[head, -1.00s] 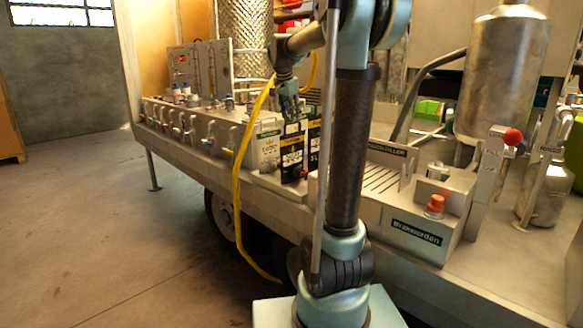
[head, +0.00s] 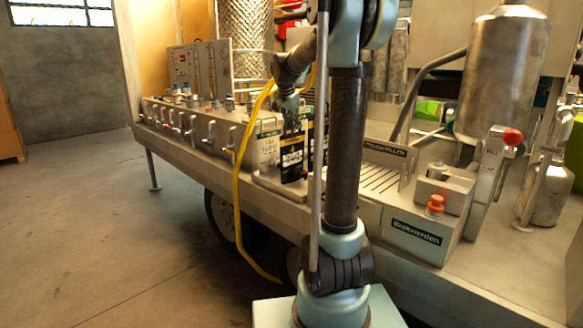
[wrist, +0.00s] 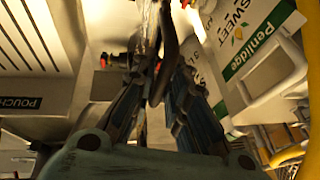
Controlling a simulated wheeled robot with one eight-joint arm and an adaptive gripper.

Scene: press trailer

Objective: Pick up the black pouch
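The black pouch (head: 291,158) stands upright on the trailer ledge in the head view, its printed face towards me. My gripper (head: 292,112) is pointed down at its top edge, with the fingers around or just above that edge. In the wrist view my gripper (wrist: 165,68) shows two dark ribbed fingers, one each side of a thin dark strip that looks like the pouch seen edge-on. The fingertips are close to this strip. I cannot tell whether they touch it or grip it.
Another dark pouch (head: 311,140) is behind on the right. A slotted pouch filler (head: 378,180), a row of taps (head: 185,125) and a yellow hose (head: 238,190) are near.

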